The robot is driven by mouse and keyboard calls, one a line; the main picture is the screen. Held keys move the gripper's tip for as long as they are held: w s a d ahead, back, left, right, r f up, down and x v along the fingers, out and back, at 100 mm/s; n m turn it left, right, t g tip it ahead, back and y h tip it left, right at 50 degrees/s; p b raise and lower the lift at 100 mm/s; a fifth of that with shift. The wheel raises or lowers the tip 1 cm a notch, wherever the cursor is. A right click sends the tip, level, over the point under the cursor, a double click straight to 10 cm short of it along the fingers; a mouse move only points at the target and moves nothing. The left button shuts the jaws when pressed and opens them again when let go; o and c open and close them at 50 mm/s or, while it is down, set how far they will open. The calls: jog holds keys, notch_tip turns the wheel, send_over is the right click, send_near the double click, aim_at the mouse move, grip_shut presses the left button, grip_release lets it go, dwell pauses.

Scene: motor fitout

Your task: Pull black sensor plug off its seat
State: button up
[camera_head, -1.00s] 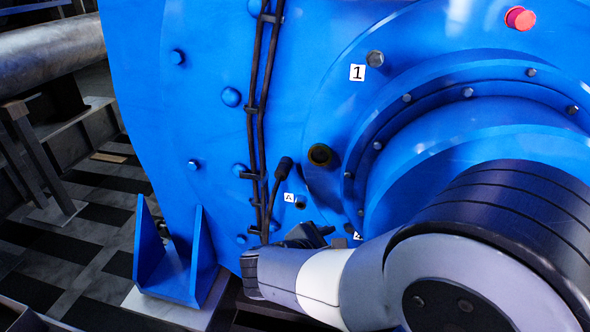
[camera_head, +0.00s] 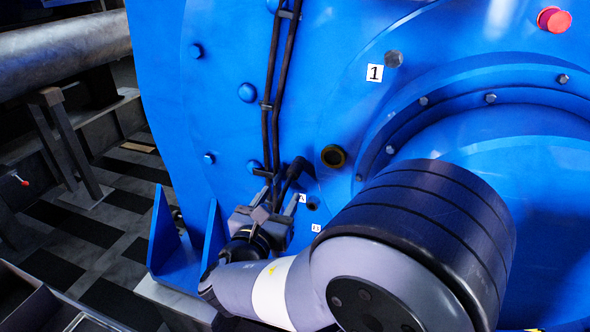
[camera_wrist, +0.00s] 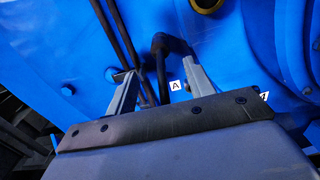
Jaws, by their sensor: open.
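The black sensor plug (camera_head: 298,166) is at the top end of a bent black cable on the blue motor housing, above the "A" label. It also shows in the wrist view (camera_wrist: 170,43), just past my fingertips and nearer the right finger. My gripper (camera_head: 279,198) is open and empty, just below the plug. In the wrist view my two fingers (camera_wrist: 156,68) stand apart, with the plug's cable passing between them. The plug's contact with its seat is hard to make out.
Two black cables (camera_head: 267,110) run down the housing left of the plug. A dark round port (camera_head: 333,156) lies to the right, with a dark stub (camera_head: 313,202) below it. A blue bracket (camera_head: 163,240) stands at the lower left. A red cap (camera_head: 554,19) is at the upper right.

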aim_at(292, 176)
jog(key=shift+b+x, duration=0.35)
jog(key=shift+x, duration=4.15)
jog(key=shift+f, duration=0.1)
grip_shut()
jog(key=shift+s+a, duration=0.1)
jog(key=shift+s, duration=0.05)
jog(key=shift+v, duration=2.85)
jog(key=p+v, duration=0.3)
jog(key=v, duration=1.9)
